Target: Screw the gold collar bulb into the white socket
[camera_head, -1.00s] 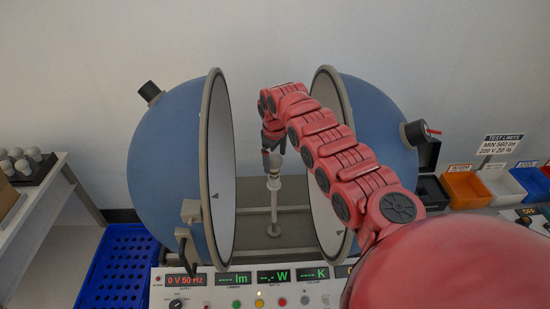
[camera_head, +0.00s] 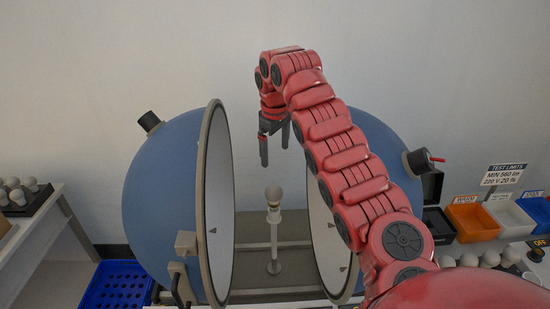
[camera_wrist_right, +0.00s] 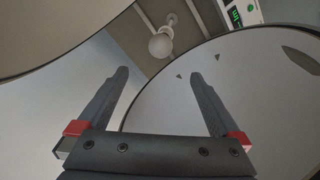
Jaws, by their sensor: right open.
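A bulb (camera_head: 273,194) with a pale globe and a gold collar stands upright at the top of the white socket (camera_head: 273,214) on a thin post between the two half-spheres. The bulb's globe also shows in the right wrist view (camera_wrist_right: 160,46), with the post beyond it. My right gripper (camera_head: 274,150) is open and empty, pointing down above the bulb and apart from it. Its two fingers (camera_wrist_right: 158,75) are spread in the wrist view. How deep the collar sits in the socket cannot be told. My left gripper is not in view.
The blue half-spheres (camera_head: 165,190) stand open on both sides, their rims (camera_head: 217,205) close to the post. A blue crate (camera_head: 112,288) is at lower left. A table with several bulbs (camera_head: 22,189) is far left. Orange (camera_head: 473,221) and other bins stand at right.

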